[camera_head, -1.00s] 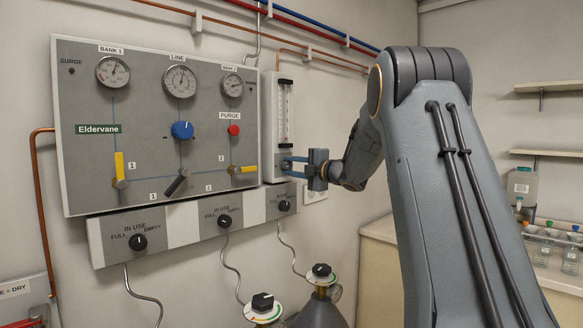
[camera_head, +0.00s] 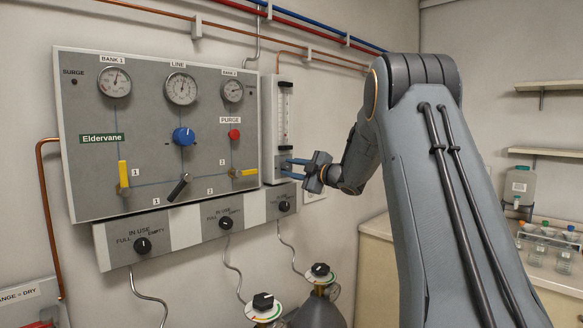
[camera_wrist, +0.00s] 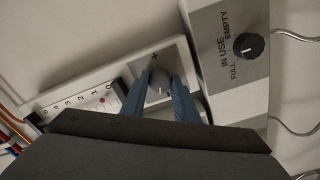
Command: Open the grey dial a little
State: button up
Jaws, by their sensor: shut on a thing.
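The grey dial (camera_wrist: 159,84) is a small round knob with a pale pointer line, at the foot of the flow meter (camera_head: 283,115). A plus mark is printed beside it in the wrist view. My gripper (camera_wrist: 160,80) has its two blue fingers on either side of the dial, shut on it. In the head view my gripper (camera_head: 286,167) reaches the meter's lower end from the right and is tilted; its fingers largely hide the dial there.
Just below is the panel strip with black IN USE knobs (camera_head: 284,207); one such knob (camera_wrist: 246,46) shows in the wrist view. Left are a blue knob (camera_head: 183,137), a red PURGE button (camera_head: 234,134) and yellow levers (camera_head: 123,174). Cylinder valves (camera_head: 264,302) stand below.

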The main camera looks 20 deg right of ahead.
dwell(0.4)
jog(key=o, duration=1.1)
jog(key=shift+c, duration=0.2)
jog(key=b+v, duration=0.2)
jog(key=v, duration=0.6)
